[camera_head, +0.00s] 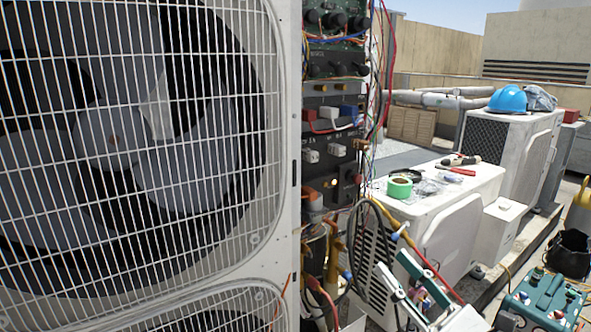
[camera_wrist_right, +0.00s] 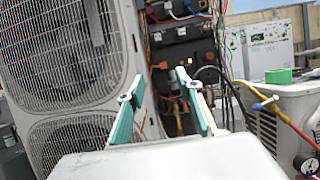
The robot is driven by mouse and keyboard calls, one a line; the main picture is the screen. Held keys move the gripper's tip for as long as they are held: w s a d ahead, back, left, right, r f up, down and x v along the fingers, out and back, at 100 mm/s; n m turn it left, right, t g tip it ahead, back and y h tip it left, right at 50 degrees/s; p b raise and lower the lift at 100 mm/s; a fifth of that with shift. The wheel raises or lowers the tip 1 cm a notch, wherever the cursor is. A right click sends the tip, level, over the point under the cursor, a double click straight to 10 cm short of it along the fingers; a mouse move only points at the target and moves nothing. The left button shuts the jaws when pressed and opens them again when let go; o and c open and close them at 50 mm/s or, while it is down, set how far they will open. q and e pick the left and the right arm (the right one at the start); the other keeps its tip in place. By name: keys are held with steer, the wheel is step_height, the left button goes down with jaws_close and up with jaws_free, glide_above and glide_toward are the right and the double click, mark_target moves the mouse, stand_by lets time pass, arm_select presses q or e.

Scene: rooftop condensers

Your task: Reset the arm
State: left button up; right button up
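My right gripper (camera_head: 394,266) is at the lower middle of the head view, in front of the electrical panel's lower part and the small white unit. Its two teal-padded fingers are apart, with nothing seen between them. In the right wrist view, the gripper (camera_wrist_right: 157,88) has its fingers spread on either side of a gap. The open electrical panel (camera_wrist_right: 190,45) with wires and pipes lies beyond that gap. Whether a finger touches any hose cannot be told. My left gripper is not in view.
A large condenser with a fan grille (camera_head: 120,140) fills the left. A low white unit (camera_head: 455,225) bears green tape (camera_head: 399,187) and tools. A blue hard hat (camera_head: 507,99) sits on a farther unit. Loose hoses hang near the gripper.

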steer(key=s+d+f+m+g+h, duration=0.1)
steer(key=s+f+m+h, duration=0.2)
steer(key=s+f+m, duration=0.5)
steer(key=s+d+f+m+g+h, duration=0.2)
steer(key=s+f+m+h, duration=0.2)
steer(key=f+m, duration=0.75)
steer(key=s+d+f+m+g+h, duration=0.1)
steer(key=s+f+m+h, duration=0.2)
steer(key=s+f+m, duration=0.65)
steer(key=s+a+f+m+g, duration=0.3)
steer(key=s+f+m+g, duration=0.15)
steer(key=s+m, duration=0.3)
arm_select(q)
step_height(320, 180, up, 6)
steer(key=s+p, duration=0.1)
steer(key=p, duration=1.3)
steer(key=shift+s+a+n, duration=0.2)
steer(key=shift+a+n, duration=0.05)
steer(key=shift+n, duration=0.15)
arm_select(e)
steer(key=shift+m, duration=0.95)
steer(key=r, duration=0.2)
steer(key=s+r, duration=0.1)
steer(key=r, duration=0.2)
steer(key=shift+d, duration=0.2)
